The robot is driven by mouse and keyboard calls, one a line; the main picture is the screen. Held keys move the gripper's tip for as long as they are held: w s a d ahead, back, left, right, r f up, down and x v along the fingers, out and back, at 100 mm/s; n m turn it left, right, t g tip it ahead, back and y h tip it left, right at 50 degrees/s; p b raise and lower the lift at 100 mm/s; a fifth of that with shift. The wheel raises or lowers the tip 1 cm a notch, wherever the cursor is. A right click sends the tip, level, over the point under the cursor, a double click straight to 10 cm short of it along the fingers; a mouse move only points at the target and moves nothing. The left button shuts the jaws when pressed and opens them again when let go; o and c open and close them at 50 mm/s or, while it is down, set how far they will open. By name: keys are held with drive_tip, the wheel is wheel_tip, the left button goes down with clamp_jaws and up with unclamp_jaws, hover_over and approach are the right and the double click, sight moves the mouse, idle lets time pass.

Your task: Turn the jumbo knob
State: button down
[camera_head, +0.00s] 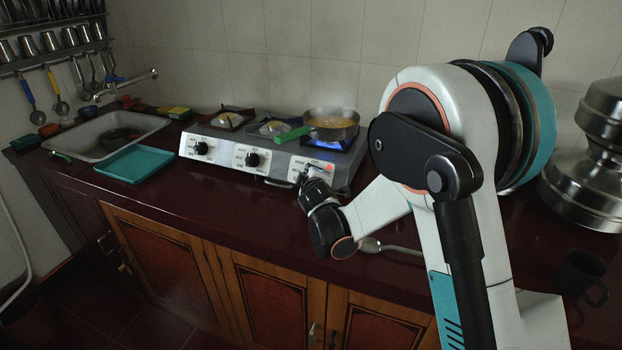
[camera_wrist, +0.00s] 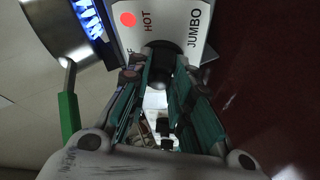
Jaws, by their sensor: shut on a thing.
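The jumbo knob (camera_wrist: 159,50) is the dark knob on the stove's white front panel, beside the printed words HOT and JUMBO and a red dot. My gripper (camera_wrist: 160,70) reaches it with both fingers, one on each side, and is shut on it. In the head view, my gripper (camera_head: 309,176) is at the right end of the stove (camera_head: 225,150) and hides this knob. The knob's pointer direction is hidden. A blue flame (camera_head: 327,143) burns under the pan above this knob.
A steaming pan (camera_head: 333,128) with a green handle (camera_head: 291,135) sits on the right burner, its handle jutting left. Two other knobs (camera_head: 252,160) are to the left. A teal tray (camera_head: 132,163) lies by the sink.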

drive_tip(key=m, duration=0.2)
drive_tip(key=m+t+h, duration=0.1)
drive_tip(key=m, duration=0.3)
drive_tip(key=shift+w+a+t+h+b, duration=0.1)
drive_tip(key=shift+a+t+h+b, duration=0.2)
drive_tip(key=shift+t+b, duration=0.1)
drive_tip(key=m+h, duration=0.1)
drive_tip(key=m, duration=0.3)
drive_tip(key=m+h, duration=0.2)
drive_tip(key=m, duration=0.1)
drive_tip(key=shift+m+t+h, duration=0.3)
drive_tip(key=shift+m+t, duration=0.1)
drive_tip(key=c, duration=1.7)
unclamp_jaws()
drive_tip(key=shift+o, duration=1.3)
drive_tip(key=shift+w+d+f, duration=0.1)
drive_tip(key=shift+w+f, duration=0.1)
drive_tip(key=shift+s, duration=0.15)
drive_tip(key=v, duration=1.1)
drive_tip(key=shift+s+a, duration=0.25)
drive_tip(key=shift+s, duration=0.1)
